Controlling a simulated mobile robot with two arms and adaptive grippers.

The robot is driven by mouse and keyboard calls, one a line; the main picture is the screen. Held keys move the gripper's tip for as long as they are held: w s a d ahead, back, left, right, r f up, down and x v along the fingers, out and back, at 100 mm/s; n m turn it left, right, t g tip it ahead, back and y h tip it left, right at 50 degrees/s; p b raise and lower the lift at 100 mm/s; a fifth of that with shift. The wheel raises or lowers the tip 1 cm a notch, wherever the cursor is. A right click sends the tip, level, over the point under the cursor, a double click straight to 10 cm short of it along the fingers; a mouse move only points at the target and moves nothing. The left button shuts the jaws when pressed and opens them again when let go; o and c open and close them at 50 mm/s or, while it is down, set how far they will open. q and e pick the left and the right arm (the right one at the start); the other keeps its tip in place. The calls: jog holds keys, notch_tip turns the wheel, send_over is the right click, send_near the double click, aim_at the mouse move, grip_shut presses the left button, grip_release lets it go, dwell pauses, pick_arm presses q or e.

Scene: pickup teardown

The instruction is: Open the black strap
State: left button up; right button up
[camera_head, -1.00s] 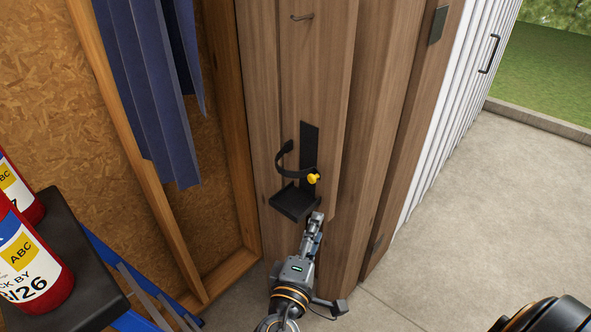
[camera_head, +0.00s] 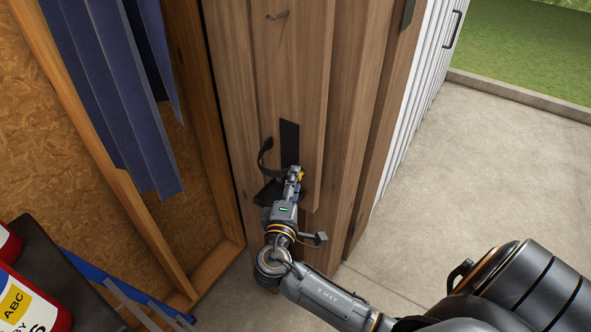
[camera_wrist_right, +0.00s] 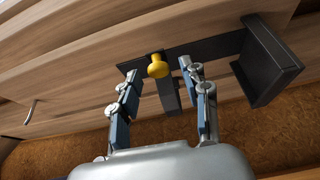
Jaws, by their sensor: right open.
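The black strap (camera_head: 264,160) curves out from a black wall bracket (camera_head: 290,135) on the wooden boards. The bracket has a small shelf, partly hidden by my right gripper in the head view. The wrist view shows the bracket's shelf end (camera_wrist_right: 265,65) and part of the strap (camera_wrist_right: 168,97) below a yellow knob (camera_wrist_right: 158,66). My right gripper (camera_head: 295,175) is at the bracket, over the knob in the head view. In the wrist view its open fingers (camera_wrist_right: 160,70) are on either side of the knob; contact is not clear. My left gripper is out of view.
A metal hook (camera_head: 278,15) is on the boards above. Blue hanging panels (camera_head: 110,90) and a wooden frame are at the left. Red extinguishers (camera_head: 28,305) stand on a dark shelf at lower left. Concrete floor (camera_head: 480,170) is clear at right.

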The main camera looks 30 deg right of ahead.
jog(key=shift+p+x, duration=0.3)
jog(key=shift+x, duration=1)
grip_shut()
